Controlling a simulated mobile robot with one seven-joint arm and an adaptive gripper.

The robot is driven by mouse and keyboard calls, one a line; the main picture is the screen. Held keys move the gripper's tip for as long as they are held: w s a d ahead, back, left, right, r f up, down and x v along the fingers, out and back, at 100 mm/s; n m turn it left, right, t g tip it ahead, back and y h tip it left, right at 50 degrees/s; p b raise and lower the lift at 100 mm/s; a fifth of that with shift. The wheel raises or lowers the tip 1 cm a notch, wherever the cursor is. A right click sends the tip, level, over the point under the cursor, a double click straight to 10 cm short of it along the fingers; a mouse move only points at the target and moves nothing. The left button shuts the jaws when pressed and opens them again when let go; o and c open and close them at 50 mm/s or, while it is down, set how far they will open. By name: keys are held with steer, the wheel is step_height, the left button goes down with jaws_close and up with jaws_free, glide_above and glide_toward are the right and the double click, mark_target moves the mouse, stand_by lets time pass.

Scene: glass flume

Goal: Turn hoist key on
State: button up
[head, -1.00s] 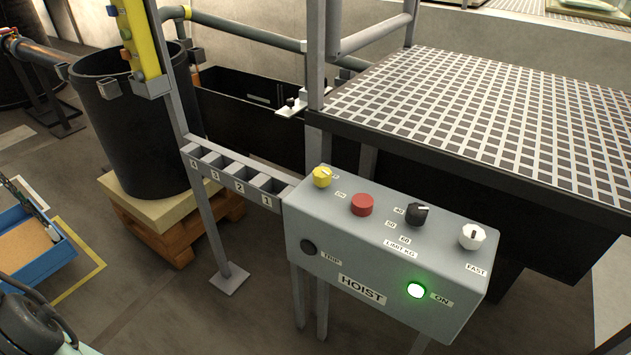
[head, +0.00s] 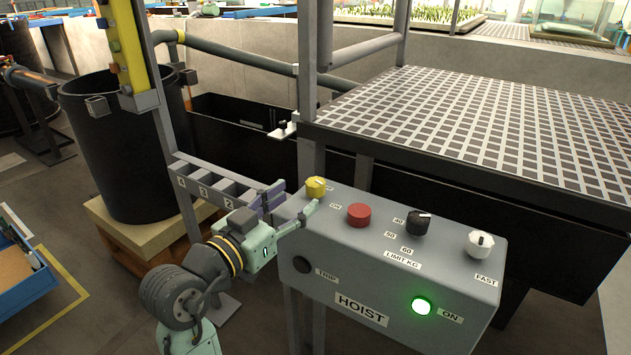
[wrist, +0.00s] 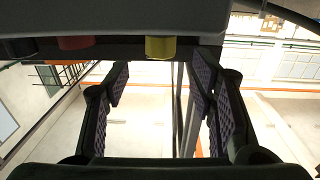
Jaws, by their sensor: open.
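The yellow key knob (head: 316,187) stands at the left end of the top of the grey hoist box (head: 350,270), by a small ON label (head: 335,206). A light line marks its top, but I cannot tell its exact setting. My gripper (head: 290,204) is open and empty at the box's left end, just short of the yellow knob. In the wrist view the yellow knob (wrist: 160,47) shows beyond the open fingers (wrist: 160,82), roughly centred between them and apart from both.
A red button (head: 358,214), a black limit knob (head: 418,223) and a white speed knob (head: 479,243) stand further right on the box. The green ON lamp (head: 422,306) is lit; the TRIP lamp (head: 301,264) is dark. A numbered rack (head: 206,184) is close behind my gripper.

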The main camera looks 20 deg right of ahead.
mark_target(312, 188)
steer(key=p+x, duration=0.1)
steer(key=x, duration=0.7)
steer(key=shift+d, duration=0.1)
steer(key=c, duration=1.2)
steer(key=shift+p, duration=0.3)
steer(key=shift+n+t+y+p, duration=0.35)
steer(key=shift+n+t+y, duration=0.45)
steer(key=shift+t, duration=0.1)
steer(key=shift+w+n+t+y, duration=0.1)
steer(key=shift+n+t+y, duration=0.6)
steer(key=shift+t+y, duration=0.1)
